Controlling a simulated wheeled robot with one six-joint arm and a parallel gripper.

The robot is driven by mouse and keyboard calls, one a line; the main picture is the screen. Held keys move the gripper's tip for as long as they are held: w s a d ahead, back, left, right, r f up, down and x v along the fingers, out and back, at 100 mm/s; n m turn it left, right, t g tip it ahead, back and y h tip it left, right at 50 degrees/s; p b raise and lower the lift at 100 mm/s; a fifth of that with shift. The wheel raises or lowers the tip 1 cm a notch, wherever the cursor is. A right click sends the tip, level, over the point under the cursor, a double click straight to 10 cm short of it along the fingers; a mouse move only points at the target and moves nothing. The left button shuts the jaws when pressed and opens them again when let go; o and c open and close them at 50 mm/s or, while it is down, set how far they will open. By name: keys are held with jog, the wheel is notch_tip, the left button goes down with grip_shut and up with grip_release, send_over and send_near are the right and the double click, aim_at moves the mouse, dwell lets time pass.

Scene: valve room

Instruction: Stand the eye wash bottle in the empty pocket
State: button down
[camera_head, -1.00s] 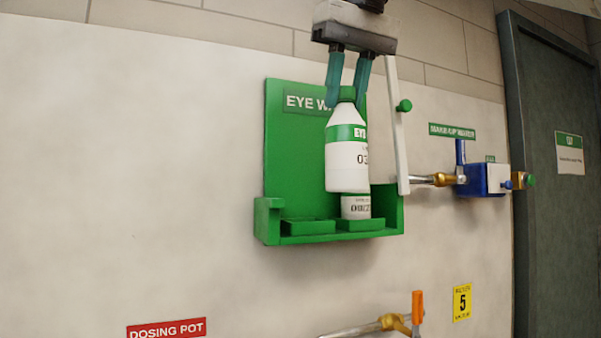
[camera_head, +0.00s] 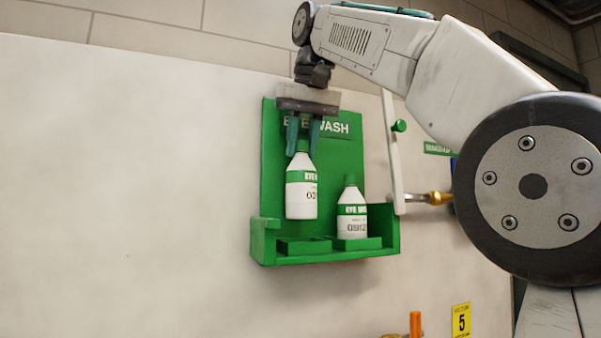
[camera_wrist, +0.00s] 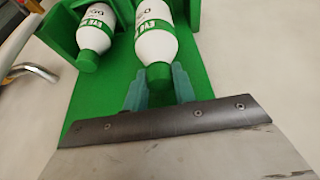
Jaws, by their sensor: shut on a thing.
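My gripper (camera_head: 303,140) is shut on the green cap of a white eye wash bottle (camera_head: 301,195) with a green label band. The bottle hangs upright above the left pocket (camera_head: 303,245) of the green eye wash station (camera_head: 275,170), with a small gap below its base. A second white bottle (camera_head: 352,218) stands in the right pocket. In the wrist view the held bottle (camera_wrist: 157,45) is between the teal fingers (camera_wrist: 160,88), and the second bottle (camera_wrist: 94,30) is to its left. The inside of the left pocket is hidden.
A white lever with a green knob (camera_head: 398,126) is at the station's right side. A brass fitting (camera_head: 438,198) lies beyond it, partly behind my arm. A yellow sign (camera_head: 461,319) and an orange handle (camera_head: 416,322) are low down. The wall to the left is clear.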

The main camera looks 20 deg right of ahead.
aim_at(304, 155)
jog(key=shift+w+f, duration=0.1)
jog(key=shift+f, duration=2.55)
jog(key=shift+w+f, duration=0.2)
jog(key=c, duration=1.1)
grip_release()
jog(key=shift+f, duration=0.1)
jog(key=shift+c, duration=0.2)
